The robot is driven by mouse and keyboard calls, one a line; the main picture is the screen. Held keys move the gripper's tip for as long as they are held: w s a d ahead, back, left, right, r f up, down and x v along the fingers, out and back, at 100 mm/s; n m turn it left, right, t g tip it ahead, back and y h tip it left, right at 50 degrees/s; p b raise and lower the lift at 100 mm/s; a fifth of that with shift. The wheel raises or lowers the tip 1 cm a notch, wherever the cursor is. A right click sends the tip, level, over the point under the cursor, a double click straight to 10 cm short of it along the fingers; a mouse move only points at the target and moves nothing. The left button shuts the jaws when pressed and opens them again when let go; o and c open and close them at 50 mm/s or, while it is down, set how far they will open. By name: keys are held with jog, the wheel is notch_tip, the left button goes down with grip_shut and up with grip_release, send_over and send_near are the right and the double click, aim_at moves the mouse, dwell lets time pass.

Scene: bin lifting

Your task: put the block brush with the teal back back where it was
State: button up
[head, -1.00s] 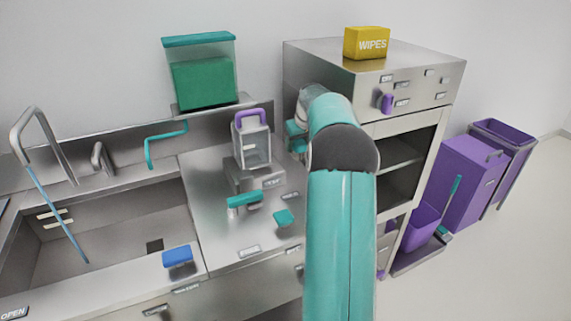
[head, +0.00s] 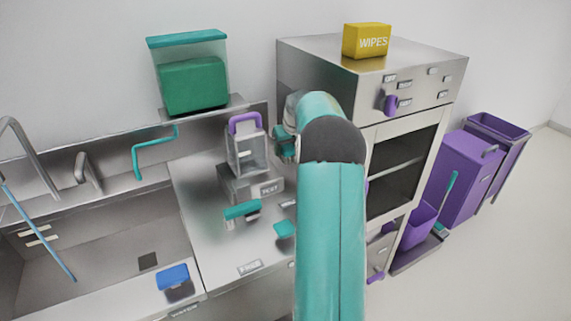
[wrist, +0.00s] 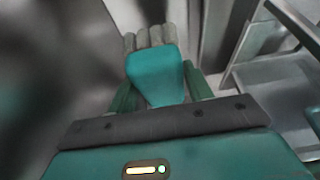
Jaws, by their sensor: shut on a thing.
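The block brush with the teal back (wrist: 154,72) is between the fingers in the wrist view. Its teal back faces the camera and grey bristle tufts show at its far end. My gripper (wrist: 158,84) is shut on it, one dark green finger at each side. A teal piece (head: 242,209) and a smaller teal piece (head: 284,229) are on the steel counter, left of my arm. I cannot tell whether either marks the brush's earlier place.
A blue block (head: 173,277) is on the sink's front edge. A green-filled container (head: 192,80) is on the back ledge. A steel cabinet (head: 330,55) bears a yellow wipes box (head: 366,41). Purple bins (head: 468,175) stand right.

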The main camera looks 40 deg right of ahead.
jog(key=shift+s+f, duration=0.15)
jog(key=shift+f, duration=2.9)
jog(key=shift+f, duration=0.1)
jog(key=o, duration=0.7)
jog(key=v, duration=1.2)
